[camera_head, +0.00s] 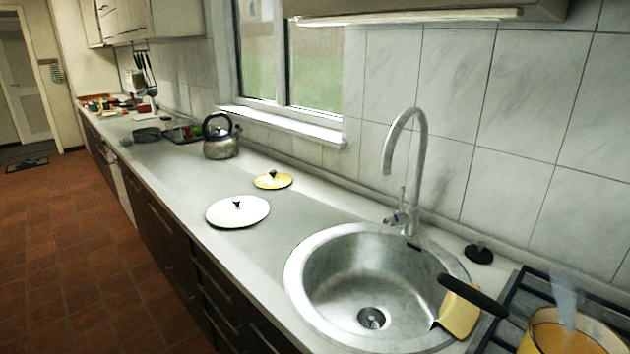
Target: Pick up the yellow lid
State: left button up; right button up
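The yellow lid (267,184) lies flat on the counter, left of the sink and close to the window wall. It is small and round with a dark knob on top. A larger white lid (222,214) with a dark knob lies in front of it, nearer the counter's front edge. A yellow pot (541,335) with orange contents stands at the lower right on the stove and gives off steam. Neither of my grippers is in view.
A round metal sink (337,305) with a tall tap (424,165) is right of the lids. A kettle (221,146) stands behind the lids. The counter (190,185) around them is mostly clear.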

aim_at(273, 180)
jog(key=u, duration=0.4)
jog(key=k+j+z, duration=0.1)
jog(key=z, duration=1.75)
jog(key=u, duration=1.7)
jog(key=i+j+z, duration=0.1)
jog(key=z, duration=0.4)
jog(key=j+z, duration=0.15)
jog(key=z, duration=0.3)
jog(key=i+j+z, duration=0.1)
jog(key=z, duration=0.4)
jog(key=j+z, duration=0.25)
jog(key=j, duration=0.3)
jog(key=j+z, duration=0.3)
jog(key=j, duration=0.25)
jog(key=k+j+z, duration=0.1)
jog(key=j+z, duration=0.15)
jog(key=j, duration=0.25)
jog(key=k+j+z, duration=0.15)
jog(key=j+z, duration=0.15)
jog(key=j, duration=0.2)
